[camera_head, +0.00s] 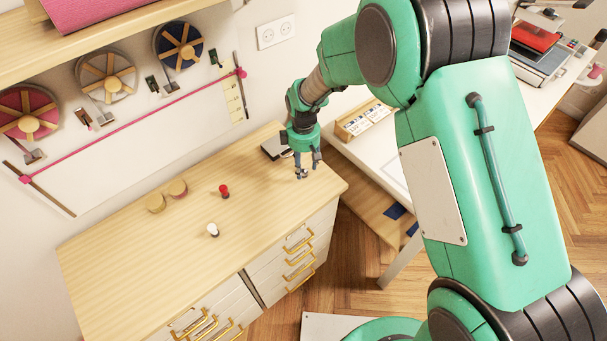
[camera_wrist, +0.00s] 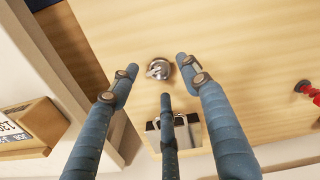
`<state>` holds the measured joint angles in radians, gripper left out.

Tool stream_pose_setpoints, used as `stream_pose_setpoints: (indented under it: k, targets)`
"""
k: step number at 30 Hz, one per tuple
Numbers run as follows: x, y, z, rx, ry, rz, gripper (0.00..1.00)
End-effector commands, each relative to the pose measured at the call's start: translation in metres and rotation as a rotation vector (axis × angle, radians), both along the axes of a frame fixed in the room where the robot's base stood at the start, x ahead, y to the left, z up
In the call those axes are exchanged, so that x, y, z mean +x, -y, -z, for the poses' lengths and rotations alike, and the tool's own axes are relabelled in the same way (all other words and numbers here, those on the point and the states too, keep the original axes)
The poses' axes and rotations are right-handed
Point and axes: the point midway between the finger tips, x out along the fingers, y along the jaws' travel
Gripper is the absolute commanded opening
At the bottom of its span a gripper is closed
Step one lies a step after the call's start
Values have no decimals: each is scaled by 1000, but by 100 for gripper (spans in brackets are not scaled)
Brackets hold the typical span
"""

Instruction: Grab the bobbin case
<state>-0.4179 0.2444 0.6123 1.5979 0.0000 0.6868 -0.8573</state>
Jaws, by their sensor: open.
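The bobbin case (camera_wrist: 158,69) is a small round silvery metal piece on the pale wooden cabinet top. In the wrist view it lies just past and between the spread fingertips of my gripper (camera_wrist: 160,78). The blue-grey fingers are open, with nothing held between them. I cannot tell the exact height of the tips above the wood. In the head view my gripper (camera_head: 305,166) points down over the right end of the cabinet top (camera_head: 130,250), and the bobbin case is hard to make out among the fingers.
A dark flat item (camera_head: 277,147) lies behind my gripper. A white table with a wooden card holder (camera_head: 362,120) is to the right, past a gap. Cabinet top between is clear.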

Motion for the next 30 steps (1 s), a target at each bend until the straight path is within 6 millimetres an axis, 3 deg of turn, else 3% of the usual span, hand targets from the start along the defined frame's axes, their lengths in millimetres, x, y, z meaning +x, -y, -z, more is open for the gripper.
stream_pose_setpoints:
  k: [3,7,24,25,30]
  targets:
    - [-1,0,16,-1,-2,0,47]
    - [-1,0,24,0,0,0,47]
    - [-1,0,25,0,0,0,47]
    - [-1,0,25,0,0,0,45]
    - [-1,0,25,0,0,0,15]
